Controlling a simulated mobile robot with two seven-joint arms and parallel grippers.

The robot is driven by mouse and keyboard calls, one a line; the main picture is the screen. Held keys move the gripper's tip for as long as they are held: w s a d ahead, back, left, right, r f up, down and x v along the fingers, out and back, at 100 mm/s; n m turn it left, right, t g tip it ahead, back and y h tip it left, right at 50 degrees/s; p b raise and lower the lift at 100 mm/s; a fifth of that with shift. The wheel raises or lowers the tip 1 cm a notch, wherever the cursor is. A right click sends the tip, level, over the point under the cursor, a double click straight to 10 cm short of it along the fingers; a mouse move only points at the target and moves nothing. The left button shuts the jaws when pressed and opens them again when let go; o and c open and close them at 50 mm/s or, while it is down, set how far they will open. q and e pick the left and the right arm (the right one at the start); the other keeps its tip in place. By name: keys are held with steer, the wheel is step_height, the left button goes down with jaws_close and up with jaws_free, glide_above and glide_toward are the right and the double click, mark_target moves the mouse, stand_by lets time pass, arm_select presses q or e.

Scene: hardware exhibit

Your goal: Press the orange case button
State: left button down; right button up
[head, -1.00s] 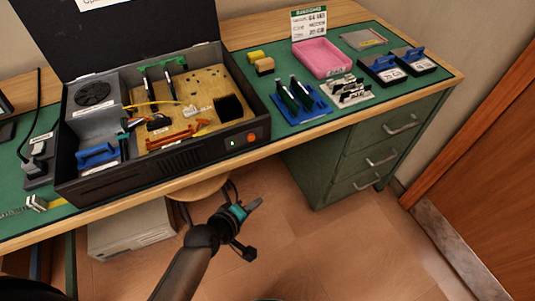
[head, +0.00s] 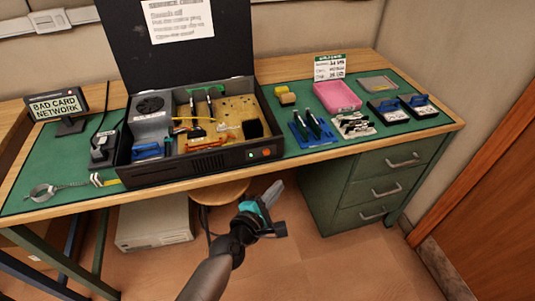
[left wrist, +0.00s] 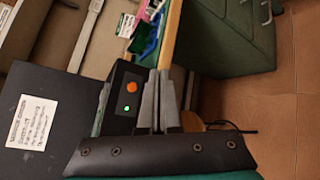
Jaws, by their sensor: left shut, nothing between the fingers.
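The orange button (head: 266,152) is on the right end of the front panel of the open black computer case (head: 195,165). A small light (head: 250,155) sits to its left, and it glows green in the left wrist view (left wrist: 127,108). My left gripper (head: 276,187) is shut and empty, in front of the table edge and below the button in the head view, apart from it. In the left wrist view the button (left wrist: 132,88) shows just left of the shut fingers (left wrist: 158,75). My right gripper is not in view.
The case stands on a green mat (head: 290,165) on a wooden bench. A blue card rack (head: 311,134), pink tray (head: 337,96) and drives are to its right. A small screen (head: 57,104) reads "BAD CARD NETWORK". Green drawers (head: 375,185) stand below; a stool (head: 218,192) is under the bench.

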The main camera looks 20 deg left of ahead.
arm_select(q)
steer(key=b, duration=0.2)
glide_toward(273, 152)
steer(key=shift+w+d+f, duration=0.2)
steer(key=shift+w+d, duration=0.1)
steer(key=shift+w, duration=0.3)
steer(key=shift+w+d+f, duration=0.2)
steer(key=shift+w+d, duration=0.1)
steer(key=shift+w, duration=0.25)
steer(key=shift+w+d+f, duration=0.2)
steer(key=shift+w+d, duration=0.05)
steer(key=shift+w, duration=0.35)
steer(key=shift+w+a, duration=0.1)
steer(key=shift+w, duration=0.05)
stand_by(0.6)
steer(key=shift+w+a+b, duration=0.15)
steer(key=shift+w+b, duration=0.05)
steer(key=shift+b, duration=0.15)
steer(key=shift+w+a, duration=0.25)
steer(key=shift+w, duration=0.1)
stand_by(0.7)
steer(key=shift+s+d, duration=0.5)
steer(key=shift+s, duration=0.2)
